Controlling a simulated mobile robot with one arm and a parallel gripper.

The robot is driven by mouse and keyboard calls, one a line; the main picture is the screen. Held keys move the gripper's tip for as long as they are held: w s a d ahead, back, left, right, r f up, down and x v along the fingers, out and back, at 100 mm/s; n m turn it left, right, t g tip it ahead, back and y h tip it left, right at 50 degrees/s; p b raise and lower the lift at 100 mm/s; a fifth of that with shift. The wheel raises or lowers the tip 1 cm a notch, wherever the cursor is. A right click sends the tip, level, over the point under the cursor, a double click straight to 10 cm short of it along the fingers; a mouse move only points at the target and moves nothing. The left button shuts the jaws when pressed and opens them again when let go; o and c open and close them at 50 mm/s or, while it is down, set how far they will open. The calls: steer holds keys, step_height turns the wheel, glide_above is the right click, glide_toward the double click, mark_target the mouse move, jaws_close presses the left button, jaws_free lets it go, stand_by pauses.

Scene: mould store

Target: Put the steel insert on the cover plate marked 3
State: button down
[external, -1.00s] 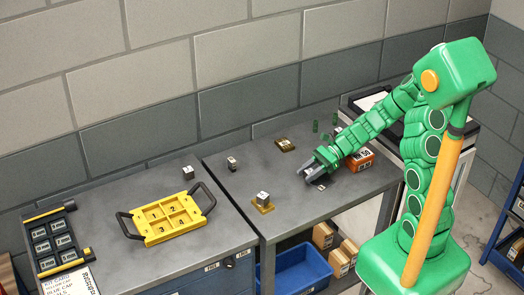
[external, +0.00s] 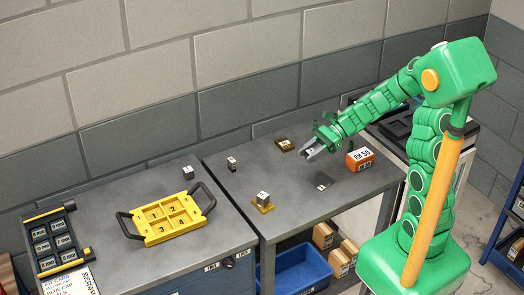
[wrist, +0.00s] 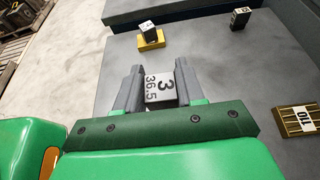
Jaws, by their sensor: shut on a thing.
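My gripper (external: 314,151) is raised above the right-hand table. In the wrist view its two fingers (wrist: 159,88) are shut on a steel insert (wrist: 160,87) with "3" and "36.5" on its face. The insert is hardly visible in the external view. The yellow frame (external: 147,241) with two dark handles lies on the left bench, well to the left of my gripper. It has several numbered plates inside; the digits are small, and I cannot tell surely which plate is the 3.
A steel block (external: 263,196) stands on a yellow base (external: 262,208). Other small blocks stand at the back (external: 232,163) and on the left bench (external: 188,172). A brass piece (external: 285,145) and an orange box (external: 360,159) lie near my gripper. A gap separates the two tables.

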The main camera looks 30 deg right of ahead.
mark_target(320, 181)
steer(key=shift+s+d+r, duration=0.1)
steer(key=shift+r, duration=0.25)
steer(key=shift+s+d+f, duration=0.1)
steer(key=shift+s+d, duration=0.1)
steer(key=shift+d, duration=0.1)
steer(key=shift+s+d+f, duration=0.35)
steer(key=shift+s+f, duration=0.05)
steer(key=shift+f, duration=1.15)
steer(key=shift+s+d+f, duration=0.35)
steer(key=shift+s+f, duration=0.05)
steer(key=shift+f, duration=1.15)
steer(key=shift+s+d+f, duration=0.35)
steer(key=shift+s+f, duration=0.05)
steer(key=shift+f, duration=1.15)
steer(key=shift+f, duration=0.1)
steer(key=c, duration=0.7)
jaws_free()
